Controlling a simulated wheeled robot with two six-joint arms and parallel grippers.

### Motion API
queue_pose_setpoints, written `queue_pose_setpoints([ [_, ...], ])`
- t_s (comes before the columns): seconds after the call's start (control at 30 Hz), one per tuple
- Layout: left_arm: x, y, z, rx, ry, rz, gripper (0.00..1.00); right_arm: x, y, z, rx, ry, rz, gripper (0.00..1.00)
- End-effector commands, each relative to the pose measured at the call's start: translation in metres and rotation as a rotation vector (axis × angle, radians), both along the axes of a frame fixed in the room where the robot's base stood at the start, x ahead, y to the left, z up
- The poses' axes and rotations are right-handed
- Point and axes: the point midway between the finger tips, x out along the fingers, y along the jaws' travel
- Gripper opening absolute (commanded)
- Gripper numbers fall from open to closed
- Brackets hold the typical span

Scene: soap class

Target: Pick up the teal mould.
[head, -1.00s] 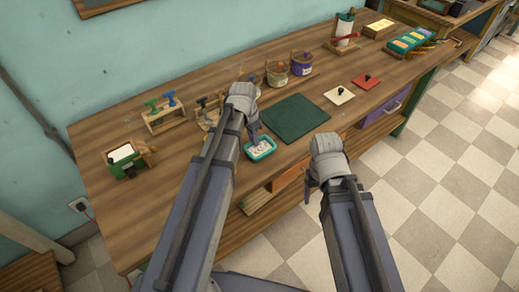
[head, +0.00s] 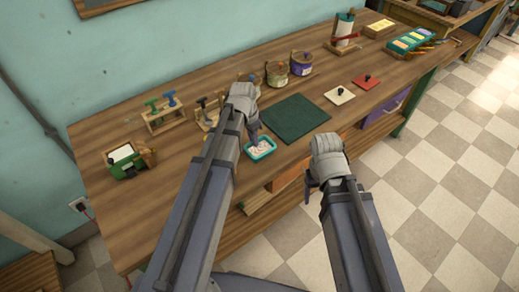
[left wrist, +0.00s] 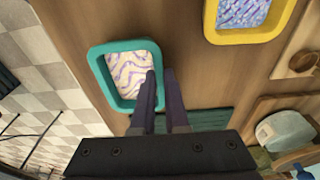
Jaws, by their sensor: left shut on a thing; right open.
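The teal mould (head: 262,155) is a small tray with rounded corners and a pale swirled filling, on the bench near its front edge. In the left wrist view the teal mould (left wrist: 98,62) lies upper left of centre. My left gripper (head: 255,140) is shut on its side wall. One finger is inside over the filling and one outside, as the left wrist view shows at the fingertips (left wrist: 160,76). I cannot tell any gap under the mould. My right gripper (head: 310,190) is open and empty, in front of the bench's edge.
A yellow mould (left wrist: 210,28) with purple swirled filling sits near the teal one, mostly hidden by my left arm in the head view. A dark green mat (head: 295,118) lies to the right.

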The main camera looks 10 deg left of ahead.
Motion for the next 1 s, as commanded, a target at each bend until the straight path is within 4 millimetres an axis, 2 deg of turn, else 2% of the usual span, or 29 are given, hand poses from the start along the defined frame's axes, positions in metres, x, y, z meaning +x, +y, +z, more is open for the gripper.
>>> queue_pose_setpoints([
  [0.63, 0.000, 0.000, 0.001, -0.001, 0.001, -0.001, 0.00, 0.000, 0.000, 0.001, 0.000, 0.000, 0.000, 0.74],
  [1.0, 0.000, 0.000, 0.015, 0.000, 0.000, 0.000, 0.00, 0.000, 0.000, 0.015, 0.000, 0.000, 0.000, 0.74],
])
